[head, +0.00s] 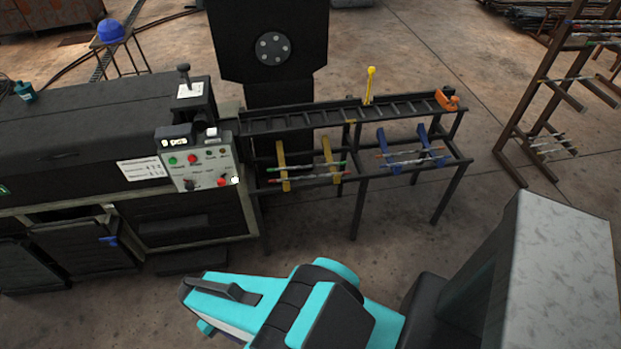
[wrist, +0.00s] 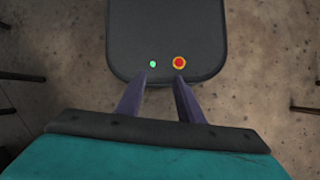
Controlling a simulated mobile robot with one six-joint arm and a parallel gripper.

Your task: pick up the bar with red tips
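The bar with red tips (head: 310,178) lies on the lower level of the dark metal rack, across two yellow holders (head: 282,160). A bar with green tips (head: 305,168) lies just behind it on the same holders. My gripper (wrist: 161,78) shows in the wrist view with its two purple fingers apart and nothing between them. The bars are not in the wrist view. In the head view my teal arm is low in front, well short of the rack, and the fingers cannot be made out.
Bars with orange-looking tips (head: 405,154) lie on blue holders (head: 383,146) to the right. A ladder-like top rail (head: 310,115) with a yellow lever (head: 369,85) runs above the bars. A machine with a control panel (head: 200,165) stands left. Floor before the rack is open.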

